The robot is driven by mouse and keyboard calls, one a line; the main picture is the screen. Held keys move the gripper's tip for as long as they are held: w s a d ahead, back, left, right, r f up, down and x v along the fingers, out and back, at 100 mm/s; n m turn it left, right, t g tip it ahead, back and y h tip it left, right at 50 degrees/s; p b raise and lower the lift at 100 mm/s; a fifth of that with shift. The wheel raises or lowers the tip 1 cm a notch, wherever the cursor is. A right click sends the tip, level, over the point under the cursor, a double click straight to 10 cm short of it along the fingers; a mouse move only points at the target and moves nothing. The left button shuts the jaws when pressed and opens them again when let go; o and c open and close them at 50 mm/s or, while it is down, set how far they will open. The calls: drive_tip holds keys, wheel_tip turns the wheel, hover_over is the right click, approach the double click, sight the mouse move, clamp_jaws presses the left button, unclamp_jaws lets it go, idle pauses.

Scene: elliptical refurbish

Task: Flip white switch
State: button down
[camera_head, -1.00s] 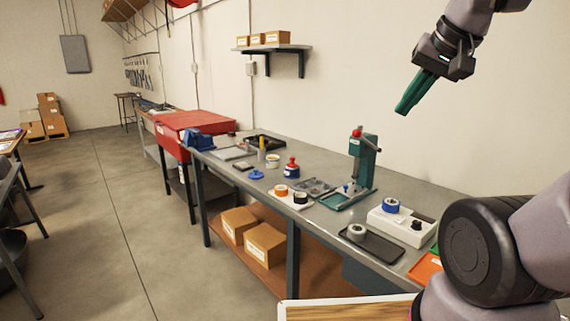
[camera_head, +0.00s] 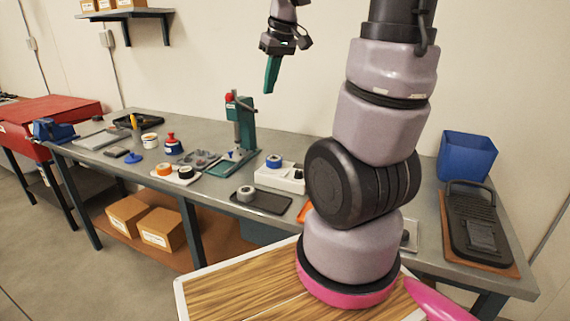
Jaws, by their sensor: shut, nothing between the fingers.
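My gripper (camera_head: 271,76) hangs in the air above the workbench, its green fingers together, pointing down and empty. No part is clearly recognisable as a white switch. A white box (camera_head: 268,178) with a dark knob stands on the bench below my gripper, a blue roll on top of it. Two small pale boxes are on the wall at the left, one (camera_head: 106,38) beside the shelf and one (camera_head: 30,43) further left. They are too small to tell whether either is a switch.
The workbench (camera_head: 320,147) runs along the wall. It carries a green press (camera_head: 242,125), a black tray (camera_head: 272,202), a blue bin (camera_head: 466,158) and a black device (camera_head: 474,225) at the right. A wall shelf (camera_head: 125,14) is at upper left. My arm stands in front of the bench.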

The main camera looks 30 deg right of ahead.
sight(285, 171)
drive_tip(key=w+d+f+n+g, duration=0.1)
drive_tip(key=w+d+f+n, duration=0.2)
drive_tip(key=f, duration=0.4)
drive_tip(key=w+d+f+n+g+h, duration=0.1)
drive_tip(key=w+d+f+n+g, duration=0.1)
drive_tip(key=w+d+f, duration=0.2)
wheel_tip(285, 171, down, 4)
drive_tip(key=shift+w+d+r+n+g, duration=0.15)
drive_tip(key=shift+w+d+n+g, duration=0.2)
drive_tip(key=shift+d, duration=0.35)
wheel_tip(285, 171, down, 14)
